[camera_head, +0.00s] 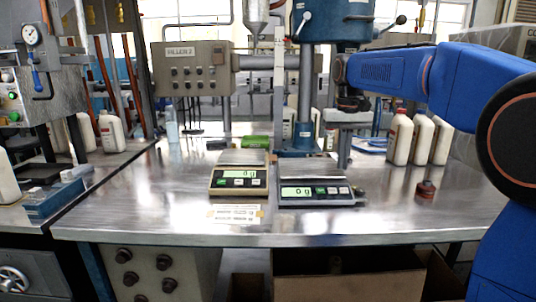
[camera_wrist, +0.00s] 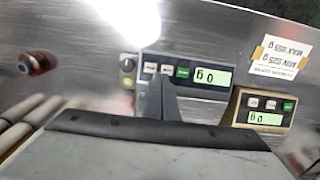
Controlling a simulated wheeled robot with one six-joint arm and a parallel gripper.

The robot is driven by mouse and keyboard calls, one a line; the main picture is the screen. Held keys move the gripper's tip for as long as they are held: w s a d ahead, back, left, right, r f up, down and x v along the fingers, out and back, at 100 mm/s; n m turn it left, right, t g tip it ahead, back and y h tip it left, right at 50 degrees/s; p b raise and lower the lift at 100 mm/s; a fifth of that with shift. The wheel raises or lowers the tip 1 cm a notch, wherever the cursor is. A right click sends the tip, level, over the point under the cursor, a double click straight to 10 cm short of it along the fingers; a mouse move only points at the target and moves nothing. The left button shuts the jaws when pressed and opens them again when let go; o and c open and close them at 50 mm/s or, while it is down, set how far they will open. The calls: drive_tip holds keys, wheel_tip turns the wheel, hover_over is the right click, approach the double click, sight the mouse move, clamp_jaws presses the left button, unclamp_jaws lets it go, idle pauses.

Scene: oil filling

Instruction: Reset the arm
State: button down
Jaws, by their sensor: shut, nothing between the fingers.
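My blue arm reaches in from the right in the head view, above the steel table (camera_head: 390,222). My gripper (camera_wrist: 165,92) shows in the wrist view with its dark fingers together and nothing between them. In the head view, its end is dark and hard to make out. Two digital scales stand on the table, a tan one (camera_head: 238,181) and a dark one (camera_head: 316,192), both reading 0 g. They show upside down in the wrist view, the dark one (camera_wrist: 190,72) behind the fingertips and the tan one (camera_wrist: 262,108) to the right.
White bottles with red caps (camera_head: 401,138) stand at the back right. A small dark red object (camera_head: 425,190) lies right of the scales. A blue filler column (camera_head: 305,115) and grey control box (camera_head: 192,69) stand behind. A paper label (camera_head: 237,214) lies in front. The front right table is clear.

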drive_tip(key=s+d+f+t, duration=0.1)
drive_tip(key=s+d+f, duration=0.1)
drive_tip(key=s+f, duration=0.4)
drive_tip(key=s+d+f+t, duration=0.2)
drive_tip(key=s+f, duration=0.5)
drive_tip(key=s, duration=1)
drive_tip(key=s+d+f+t, duration=0.1)
drive_tip(key=s+f, duration=0.5)
drive_tip(key=s, duration=0.6)
drive_tip(key=shift+d+f+t, duration=0.2)
drive_tip(key=shift+d+t, duration=0.2)
drive_tip(key=shift+d, duration=0.5)
drive_tip(key=shift+s, duration=0.1)
